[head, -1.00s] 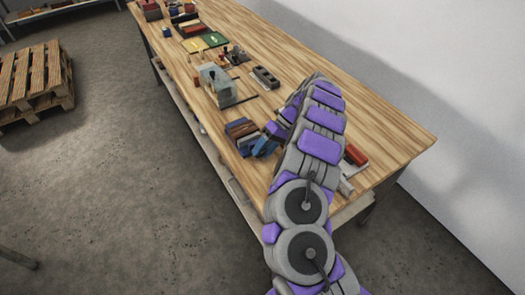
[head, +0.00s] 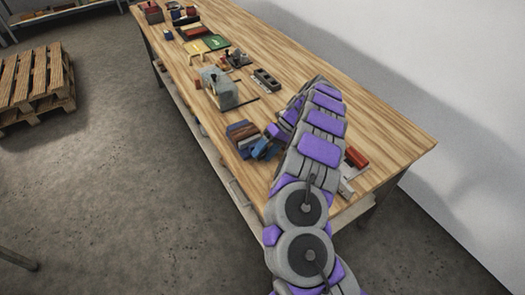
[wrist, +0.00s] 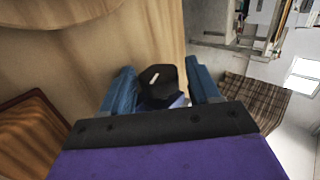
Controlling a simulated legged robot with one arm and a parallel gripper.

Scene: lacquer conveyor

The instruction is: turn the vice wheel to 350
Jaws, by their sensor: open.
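A dark, faceted knob with a short white mark (wrist: 162,77) shows in the wrist view between my two blue fingers; it looks like the vice wheel, but I cannot be sure. My gripper (wrist: 160,88) is open, with one finger on each side of the knob. Whether the fingers touch it cannot be told. In the head view my gripper (head: 262,148) is low over the near edge of the bench, beside a brown and blue block-like thing (head: 240,131). The vice and its scale cannot be made out clearly there, and my arm hides part of the bench.
The wooden bench (head: 350,115) runs from upper left to lower right. A grey machine-like block (head: 224,92), a dark slotted block (head: 265,78) and a green plate (head: 215,42) stand farther along it. A red piece (head: 356,157) lies right of my arm. A pallet (head: 35,75) lies on the floor.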

